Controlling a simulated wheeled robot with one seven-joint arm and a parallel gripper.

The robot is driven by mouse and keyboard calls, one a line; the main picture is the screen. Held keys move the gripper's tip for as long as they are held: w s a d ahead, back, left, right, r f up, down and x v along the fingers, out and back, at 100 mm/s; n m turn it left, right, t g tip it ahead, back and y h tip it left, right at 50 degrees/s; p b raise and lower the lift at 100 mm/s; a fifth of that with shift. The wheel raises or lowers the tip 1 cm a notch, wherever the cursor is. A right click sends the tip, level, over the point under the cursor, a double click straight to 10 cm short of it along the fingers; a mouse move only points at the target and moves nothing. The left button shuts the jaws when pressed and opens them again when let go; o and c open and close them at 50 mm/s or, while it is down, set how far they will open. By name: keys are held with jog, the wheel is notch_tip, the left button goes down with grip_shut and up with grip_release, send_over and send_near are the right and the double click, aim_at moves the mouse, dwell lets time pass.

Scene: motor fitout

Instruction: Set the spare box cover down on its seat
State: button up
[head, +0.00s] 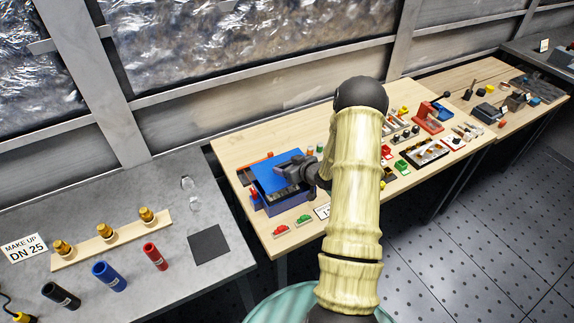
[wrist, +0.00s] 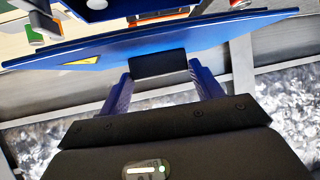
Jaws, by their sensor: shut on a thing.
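The spare box cover (head: 274,172) is a flat blue plate in the head view, held by my gripper (head: 290,168). In the wrist view the cover (wrist: 215,48) shows nearly edge-on, with a yellow triangle label. My gripper (wrist: 160,75) is shut on the black block-shaped grip (wrist: 160,64) of the cover. A dark blue open box (head: 293,203) stands on the wooden table under the cover, and part of its inside shows at the front. The cover hides the back of the box. I cannot tell whether the cover touches the rim.
Red (head: 281,231) and green (head: 303,219) small parts lie in front of the box. A red machine (head: 428,117) and several small parts crowd the table to the right. A grey bench (head: 130,275) with coloured cylinders stands at the left.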

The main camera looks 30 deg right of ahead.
notch_tip(320, 180, down, 2)
jog(key=shift+w+b, duration=0.15)
jog(key=shift+b, duration=0.75)
jog(key=shift+s+d+f+b, duration=0.15)
jog(key=shift+s+f+b, duration=0.05)
jog(key=shift+f+b, duration=0.4)
jog(key=shift+w+a+f+b, duration=0.1)
jog(key=shift+a+f+b, duration=0.05)
jog(key=shift+f+b, duration=0.3)
jog(key=shift+a+f+b, duration=0.15)
jog(key=shift+f+b, duration=0.1)
jog(key=shift+f, duration=0.3)
jog(key=shift+d+f, duration=0.1)
jog(key=shift+f, duration=0.15)
jog(key=shift+b, duration=0.35)
jog(key=shift+f+b, duration=0.85)
jog(key=shift+b, duration=0.1)
